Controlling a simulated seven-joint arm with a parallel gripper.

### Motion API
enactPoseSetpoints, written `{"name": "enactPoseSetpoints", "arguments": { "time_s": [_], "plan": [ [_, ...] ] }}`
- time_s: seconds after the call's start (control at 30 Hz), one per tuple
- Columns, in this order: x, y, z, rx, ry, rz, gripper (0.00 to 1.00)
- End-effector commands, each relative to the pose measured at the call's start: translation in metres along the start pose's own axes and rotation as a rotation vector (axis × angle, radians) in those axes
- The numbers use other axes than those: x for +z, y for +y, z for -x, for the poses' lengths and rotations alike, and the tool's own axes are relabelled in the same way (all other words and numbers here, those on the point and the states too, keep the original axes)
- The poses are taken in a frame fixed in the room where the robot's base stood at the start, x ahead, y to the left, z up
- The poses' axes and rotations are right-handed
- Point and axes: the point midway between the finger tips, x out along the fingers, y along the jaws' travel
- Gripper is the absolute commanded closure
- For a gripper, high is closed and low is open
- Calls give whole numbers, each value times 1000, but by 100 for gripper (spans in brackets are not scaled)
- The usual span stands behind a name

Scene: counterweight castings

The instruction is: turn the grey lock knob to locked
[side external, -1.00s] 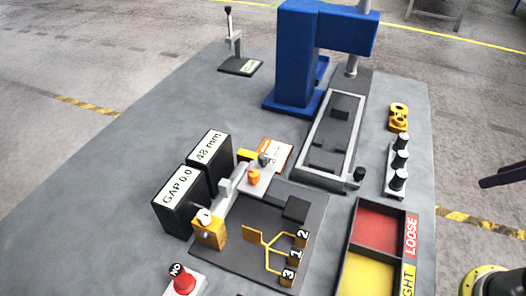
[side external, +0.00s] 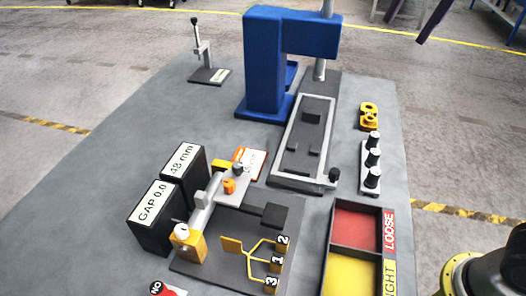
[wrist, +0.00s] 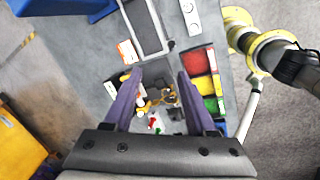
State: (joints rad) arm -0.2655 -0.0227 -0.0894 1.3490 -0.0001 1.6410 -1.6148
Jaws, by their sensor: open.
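A small dark grey knob (side external: 239,168), which looks like the lock knob, sits at the far end of the grey gauge fixture (side external: 203,205), beside an orange knob (side external: 229,186). Its setting is too small to read. My gripper (side external: 403,31) shows as two purple fingers at the top right of the side view, high and well apart from the fixture. In the wrist view my gripper (wrist: 159,78) is open and empty, with the fixture's small parts far below between the fingers. I cannot pick out the grey knob there.
Two black display boxes (side external: 150,215) stand left of the fixture. A blue press (side external: 268,65) stands behind. A red and yellow tray (side external: 356,228) and a rack of black-topped pegs (side external: 372,160) are at right.

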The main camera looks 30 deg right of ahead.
Motion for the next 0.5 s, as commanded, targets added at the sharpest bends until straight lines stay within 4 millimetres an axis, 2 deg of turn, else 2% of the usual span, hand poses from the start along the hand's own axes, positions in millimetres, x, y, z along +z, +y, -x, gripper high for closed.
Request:
{"name": "enactPoseSetpoints", "arguments": {
  "time_s": [0.03,0.2,0.27,0.4,0.5],
  "plan": [
    [-11,21,-4,-20,10,93,44],
    [-50,74,-24,-76,42,367,44],
    [-67,90,-36,-95,54,449,44],
    [-111,121,-72,-136,79,592,44],
    [-143,134,-102,-160,91,644,44]
  ]
}}
